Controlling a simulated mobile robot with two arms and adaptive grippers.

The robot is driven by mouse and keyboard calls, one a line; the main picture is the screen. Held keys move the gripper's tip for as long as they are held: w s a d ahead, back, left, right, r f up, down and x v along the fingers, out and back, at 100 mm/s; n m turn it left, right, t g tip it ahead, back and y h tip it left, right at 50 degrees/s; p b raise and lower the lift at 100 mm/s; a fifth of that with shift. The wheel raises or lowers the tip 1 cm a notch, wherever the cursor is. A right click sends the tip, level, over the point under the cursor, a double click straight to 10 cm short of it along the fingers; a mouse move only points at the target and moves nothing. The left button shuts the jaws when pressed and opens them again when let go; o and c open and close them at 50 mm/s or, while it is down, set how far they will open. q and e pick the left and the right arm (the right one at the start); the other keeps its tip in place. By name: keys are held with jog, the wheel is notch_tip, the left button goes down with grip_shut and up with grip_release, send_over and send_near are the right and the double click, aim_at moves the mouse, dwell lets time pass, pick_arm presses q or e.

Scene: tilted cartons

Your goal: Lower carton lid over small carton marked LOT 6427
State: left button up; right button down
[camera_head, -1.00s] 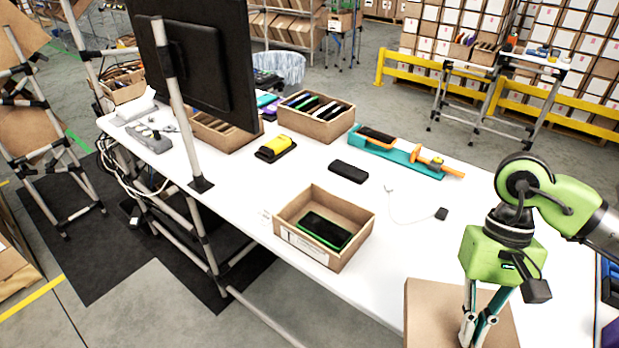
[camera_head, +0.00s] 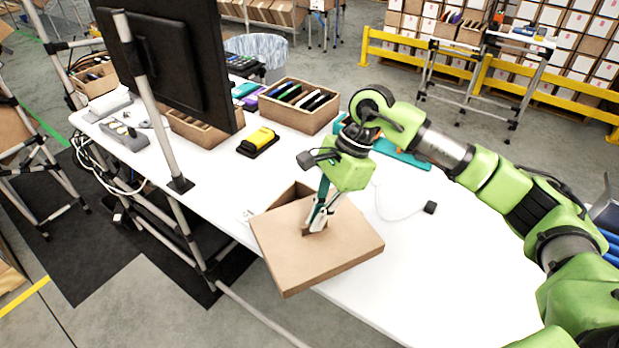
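The brown cardboard lid (camera_head: 285,255) is over the small carton and covers most of it. My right gripper (camera_head: 316,222) points down and is shut on the lid at a dark slot near its middle. The lid sits off to the near right of the carton. A back-left part of the small carton (camera_head: 290,196) shows past the lid's far edge. The carton's label and contents are hidden, and I cannot tell whether the lid touches the rim. My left gripper is not in view.
A carton of dark slim devices (camera_head: 312,122) stands behind, with a yellow-and-black device (camera_head: 258,142) left of the gripper. A monitor (camera_head: 165,65) on a post (camera_head: 150,100) stands at left. A white cable with black plug (camera_head: 430,207) lies right. The white tabletop (camera_head: 440,260) is clear at right.

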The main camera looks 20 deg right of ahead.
aim_at(314, 200)
jog(key=w+m+t, duration=0.1)
jog(key=w+m, duration=0.1)
jog(key=m, duration=0.1)
jog(key=w+r+m+t+h, duration=0.1)
jog(key=w+m, duration=0.2)
jog(key=m, duration=0.1)
jog(key=w+d+m+t+p, duration=0.1)
jog(key=w+m+t, duration=0.1)
jog(key=w+m, duration=0.1)
jog(key=shift+d+r+m, duration=0.1)
jog(key=shift+r+m, duration=0.15)
jog(key=shift+m, duration=0.25)
jog(key=shift+w+d+m+h, duration=0.15)
jog(key=shift+w+m+h, duration=0.25)
jog(key=shift+m, duration=0.1)
jog(key=shift+f+b, duration=0.9)
jog(key=shift+f, duration=1.05)
jog(key=shift+f+b, duration=1.3)
jog(key=shift+b, duration=0.05)
jog(key=shift+f, duration=0.15)
jog(key=c, duration=2.2)
grip_release()
jog(key=shift+d, duration=0.1)
